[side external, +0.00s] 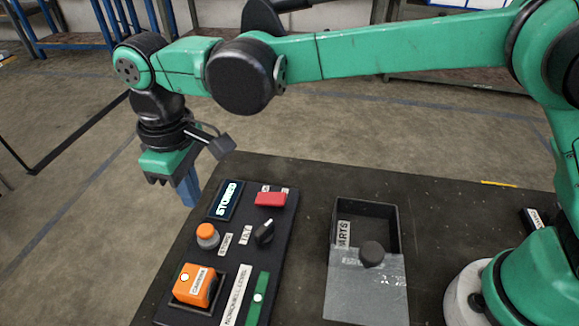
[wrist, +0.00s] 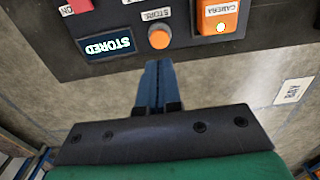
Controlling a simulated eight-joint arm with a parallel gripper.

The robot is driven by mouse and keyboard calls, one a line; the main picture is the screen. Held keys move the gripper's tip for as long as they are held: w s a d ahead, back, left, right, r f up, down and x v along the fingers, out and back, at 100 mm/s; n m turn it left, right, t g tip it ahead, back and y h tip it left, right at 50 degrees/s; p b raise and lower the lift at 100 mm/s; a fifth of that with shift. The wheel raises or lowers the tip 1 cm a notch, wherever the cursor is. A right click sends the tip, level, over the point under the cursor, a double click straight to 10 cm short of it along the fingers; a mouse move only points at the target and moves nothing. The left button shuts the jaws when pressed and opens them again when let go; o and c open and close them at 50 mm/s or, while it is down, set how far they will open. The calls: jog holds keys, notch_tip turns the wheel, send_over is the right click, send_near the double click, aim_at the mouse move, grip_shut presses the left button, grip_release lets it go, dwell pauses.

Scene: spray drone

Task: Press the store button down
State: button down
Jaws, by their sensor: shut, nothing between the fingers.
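The store button is a round orange button (side external: 207,232) on the black control panel, beside a white STORE label (side external: 225,243). It also shows in the wrist view (wrist: 159,38), just beyond the fingertips in the picture. A small display (side external: 226,199) behind it reads STORED and is lit; it is at the left in the wrist view (wrist: 110,45). My gripper (side external: 188,190) has blue fingers that are shut and empty, pointing down beside the panel's far left edge. In the wrist view the closed fingers (wrist: 158,82) point toward the button, apart from it in the picture.
The panel also carries an orange CAMERA block (side external: 198,287) with a lit lamp, a red switch (side external: 270,199), a black knob (side external: 264,233) and a green strip (side external: 258,297). An open-topped parts box (side external: 392,228) with a grey lid and dark knob stands to the right on the dark table.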

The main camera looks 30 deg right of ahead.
notch_tip(320, 180, up, 6)
jog(key=shift+r, duration=0.2)
dwell(0.9)
jog(key=d+r+m+t+y, duration=0.1)
jog(key=d+r+m+t, duration=0.2)
jog(key=d, duration=1.2)
jog(key=s+d+f+m+t+h, duration=0.1)
jog(key=s+d+f+m+t, duration=0.3)
jog(key=d, duration=0.8)
jog(key=s+f+m, duration=0.2)
jog(key=s, duration=0.1)
jog(key=shift+s+d+f, duration=0.15)
jog(key=shift+s+f, duration=0.05)
jog(key=shift+f, duration=0.15)
